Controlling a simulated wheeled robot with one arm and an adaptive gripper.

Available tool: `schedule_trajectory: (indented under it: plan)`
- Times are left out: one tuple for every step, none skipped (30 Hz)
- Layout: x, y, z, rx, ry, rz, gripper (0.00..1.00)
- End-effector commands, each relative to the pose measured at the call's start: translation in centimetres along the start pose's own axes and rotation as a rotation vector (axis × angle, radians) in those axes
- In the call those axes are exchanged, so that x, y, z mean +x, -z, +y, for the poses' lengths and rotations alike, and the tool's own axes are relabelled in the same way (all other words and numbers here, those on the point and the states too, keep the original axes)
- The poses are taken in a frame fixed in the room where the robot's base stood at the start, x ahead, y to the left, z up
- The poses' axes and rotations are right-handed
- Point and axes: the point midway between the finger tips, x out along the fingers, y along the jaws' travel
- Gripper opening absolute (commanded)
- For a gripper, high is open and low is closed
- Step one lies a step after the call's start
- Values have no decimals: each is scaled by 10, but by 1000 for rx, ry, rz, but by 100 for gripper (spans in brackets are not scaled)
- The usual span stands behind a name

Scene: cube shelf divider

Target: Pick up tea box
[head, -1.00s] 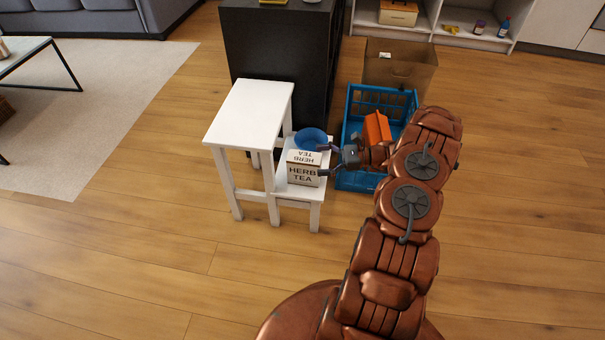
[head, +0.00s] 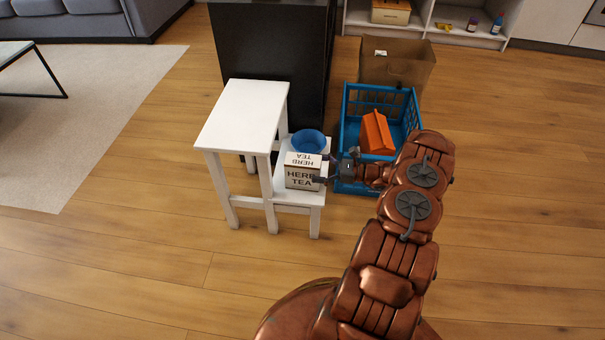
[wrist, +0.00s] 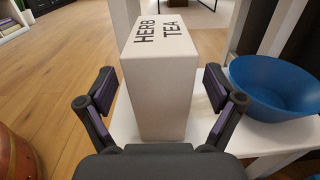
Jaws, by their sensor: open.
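The tea box (head: 304,172) is a white box lettered "HERB TEA". It stands upright on the lower step of the white step stool (head: 307,197). In the wrist view the tea box (wrist: 158,85) stands between my open fingers, with its plain side facing the camera. My gripper (head: 325,168) is at the box's right side in the head view. In the wrist view my gripper (wrist: 160,88) is open, with a gap visible between the fingers and the box. The head view does not show clearly whether a finger touches the box.
A blue bowl (head: 309,141) sits on the lower step close behind the box; it also shows in the wrist view (wrist: 278,88). A blue crate (head: 347,125) holding an orange object (head: 377,133) stands right of the stool. A brown cardboard box (head: 397,64) is behind it.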

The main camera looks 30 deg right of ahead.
Motion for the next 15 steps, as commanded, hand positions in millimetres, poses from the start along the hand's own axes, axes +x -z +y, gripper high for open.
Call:
schedule_trajectory:
  plan:
    - [6,2,0,-1,-2,0,92]
    - [9,2,0,-2,-3,1,92]
    - [13,2,-1,-3,-2,2,92]
    - [16,2,-1,-3,-3,3,92]
    - [20,1,0,-3,-4,3,92]
    - [25,1,-1,-3,-4,2,92]
    - [28,1,-1,-3,-3,2,92]
    - [31,0,0,-3,-4,1,92]
    - [34,0,0,-3,-5,1,92]
    - [36,0,0,-2,-5,0,92]
    - [38,0,0,-2,-5,0,92]
    - [39,0,0,-1,-5,0,92]
    - [40,0,1,-1,-5,0,92]
    - [40,0,0,-1,-4,0,92]
    - [40,0,0,-1,-4,0,92]
